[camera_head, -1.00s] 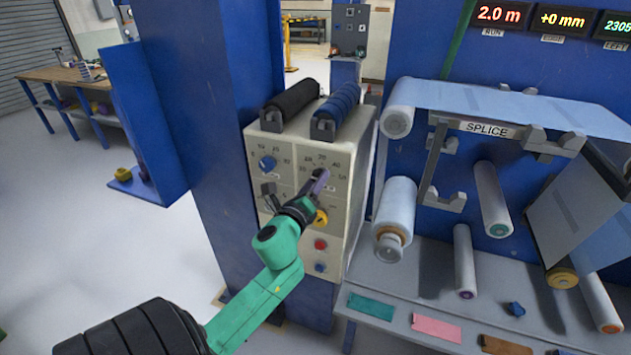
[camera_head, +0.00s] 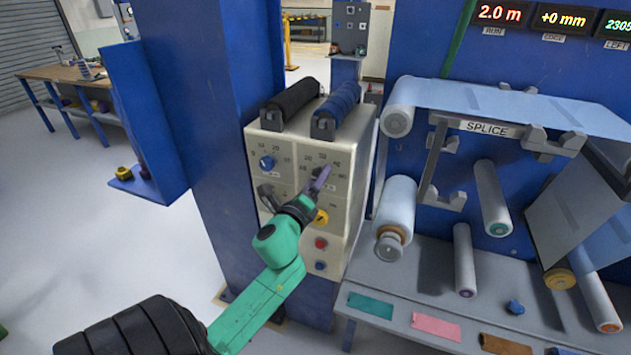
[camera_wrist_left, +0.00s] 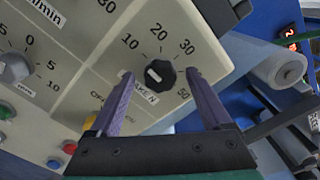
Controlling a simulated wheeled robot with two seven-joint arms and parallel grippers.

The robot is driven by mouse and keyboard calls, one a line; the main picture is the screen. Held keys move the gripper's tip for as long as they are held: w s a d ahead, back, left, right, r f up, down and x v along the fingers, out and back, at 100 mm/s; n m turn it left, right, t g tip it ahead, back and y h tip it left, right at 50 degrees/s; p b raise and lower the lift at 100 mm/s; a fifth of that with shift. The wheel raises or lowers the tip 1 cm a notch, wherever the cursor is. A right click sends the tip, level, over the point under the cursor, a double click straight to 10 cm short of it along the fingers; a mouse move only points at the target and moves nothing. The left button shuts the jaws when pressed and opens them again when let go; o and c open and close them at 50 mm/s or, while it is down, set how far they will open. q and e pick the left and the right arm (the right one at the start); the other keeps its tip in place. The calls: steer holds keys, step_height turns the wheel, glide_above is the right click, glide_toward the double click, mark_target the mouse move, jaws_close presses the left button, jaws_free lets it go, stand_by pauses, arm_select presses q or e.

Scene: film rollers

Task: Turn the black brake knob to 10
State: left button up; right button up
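The black brake knob (camera_wrist_left: 160,74) is on a pale control panel (camera_wrist_left: 95,60), with a dial of numbers around it and a BRAKE label partly covered. Its white mark sits on its left side, below the direction of the 10. My left gripper (camera_wrist_left: 159,76) is open, with one purple finger on each side of the knob and visible gaps to it. In the head view, my left gripper (camera_head: 322,179) reaches the upper right part of the panel and partly hides the knob (camera_head: 316,171). My right gripper is out of view.
Black (camera_head: 290,103) and blue (camera_head: 336,110) rollers lie on top. A white roll (camera_head: 396,210) stands close at the right.

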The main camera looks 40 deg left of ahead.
arm_select(q)
steer(key=b+v, duration=0.2)
steer(key=v, duration=1.2)
steer(key=shift+s+b, duration=0.25)
steer(key=shift+b, duration=0.15)
steer(key=shift+d, duration=0.15)
